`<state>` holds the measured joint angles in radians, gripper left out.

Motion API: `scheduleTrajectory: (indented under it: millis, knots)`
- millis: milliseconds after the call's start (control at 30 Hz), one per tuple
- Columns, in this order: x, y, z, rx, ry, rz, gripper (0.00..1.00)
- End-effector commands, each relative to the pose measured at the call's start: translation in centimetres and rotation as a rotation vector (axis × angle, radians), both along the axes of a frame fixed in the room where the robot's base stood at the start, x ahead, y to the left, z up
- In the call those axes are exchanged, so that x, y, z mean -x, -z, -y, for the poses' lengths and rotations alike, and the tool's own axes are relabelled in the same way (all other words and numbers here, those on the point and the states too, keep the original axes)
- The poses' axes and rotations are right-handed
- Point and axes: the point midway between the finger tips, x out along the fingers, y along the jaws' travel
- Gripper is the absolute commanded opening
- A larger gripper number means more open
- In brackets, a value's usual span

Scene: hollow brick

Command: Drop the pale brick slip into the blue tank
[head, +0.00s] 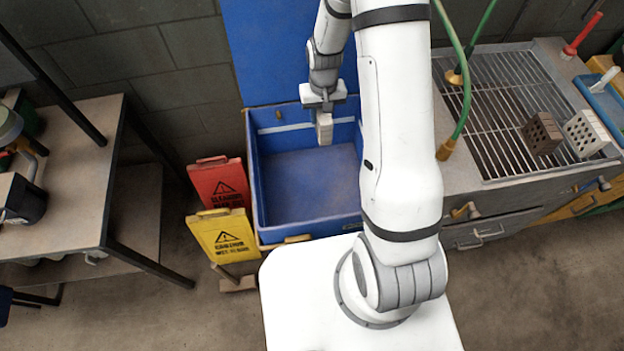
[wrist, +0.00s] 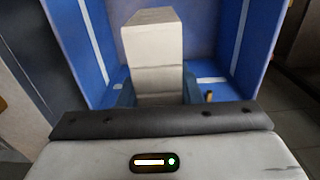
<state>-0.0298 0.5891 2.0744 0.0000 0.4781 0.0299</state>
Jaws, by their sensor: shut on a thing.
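The pale brick slip (head: 324,128) hangs from my gripper (head: 322,107), which is shut on it. In the wrist view the slip (wrist: 153,50) stands out as a pale, off-white block beyond the dark edge of my wrist, and the jaws (wrist: 158,92) are partly hidden behind it. The blue tank (head: 310,228) stands open below, with high blue walls and a bare floor in the head view. The slip shows over the tank's opening, near its back wall. The tank's blue walls (wrist: 85,45) also surround the slip in the wrist view.
Red (head: 219,183) and yellow (head: 222,237) caution signs stand left of the tank. A bench with a metal grate (head: 500,95) is at right, holding a brown hollow brick (head: 541,133) and a pale hollow brick (head: 586,133). A wooden table (head: 60,170) stands at left.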

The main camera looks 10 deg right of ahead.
Motion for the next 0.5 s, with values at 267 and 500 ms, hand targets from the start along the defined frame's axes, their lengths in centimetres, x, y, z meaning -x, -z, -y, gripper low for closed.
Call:
scheduleTrajectory:
  millis: [267, 500]
  knots:
    - [0.0, 0.0, 0.2, 0.0, 0.007, 0.001, 0.02]
    - [0.1, 1.8, 0.1, 0.0, -0.073, 0.003, 0.02]
